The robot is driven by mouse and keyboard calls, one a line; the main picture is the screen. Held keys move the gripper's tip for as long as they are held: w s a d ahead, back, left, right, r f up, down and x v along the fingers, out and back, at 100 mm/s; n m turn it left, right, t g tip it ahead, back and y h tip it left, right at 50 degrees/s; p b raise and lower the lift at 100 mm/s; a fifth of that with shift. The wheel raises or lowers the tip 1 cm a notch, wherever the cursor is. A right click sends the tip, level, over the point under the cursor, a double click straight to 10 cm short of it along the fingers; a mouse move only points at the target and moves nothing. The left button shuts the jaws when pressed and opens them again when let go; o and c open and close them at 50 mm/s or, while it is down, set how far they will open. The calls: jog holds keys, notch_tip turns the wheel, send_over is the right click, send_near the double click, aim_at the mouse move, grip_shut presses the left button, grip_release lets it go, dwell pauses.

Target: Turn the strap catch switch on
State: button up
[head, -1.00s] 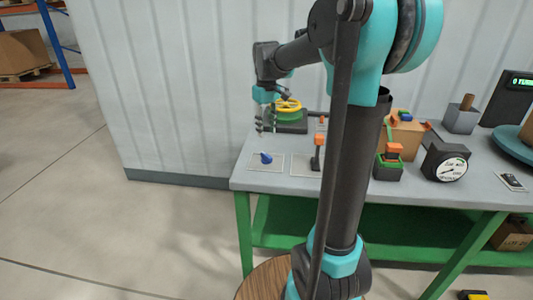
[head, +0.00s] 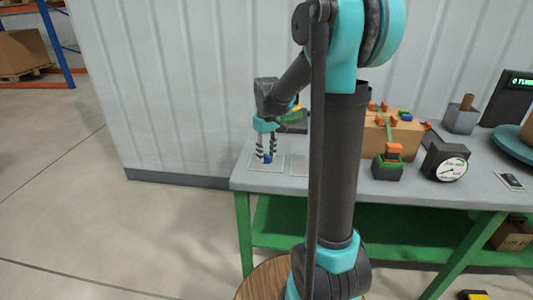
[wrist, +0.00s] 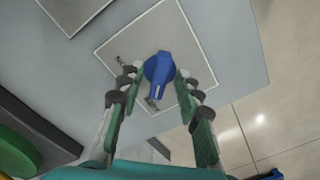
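A blue rotary knob (wrist: 159,70) with a pointer sits on a pale square plate (wrist: 200,35) at the left end of the bench. Its pointer aims toward the bottom of the wrist view, near a dark printed label too small to read. I take it for the strap catch switch, but cannot read its name. In the head view the knob (head: 268,158) shows between my fingertips. My gripper (wrist: 157,78) is open around the knob, one finger on each side. Narrow gaps seem to remain, though contact is hard to judge.
A second plate (wrist: 75,8) lies beside the knob's plate. My arm hides part of the bench. A carton (head: 402,135) with a green strap, a dial gauge (head: 446,162) and a green-and-black block with an orange top (head: 388,165) stand right. The bench edge is close to the knob.

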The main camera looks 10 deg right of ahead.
grip_shut()
jog(key=shift+m, duration=0.3)
jog(key=m, duration=0.3)
jog(key=shift+m, duration=0.3)
jog(key=m, duration=0.4)
jog(key=shift+m, duration=0.3)
jog(key=m, duration=0.4)
jog(key=shift+m, duration=2.5)
grip_release()
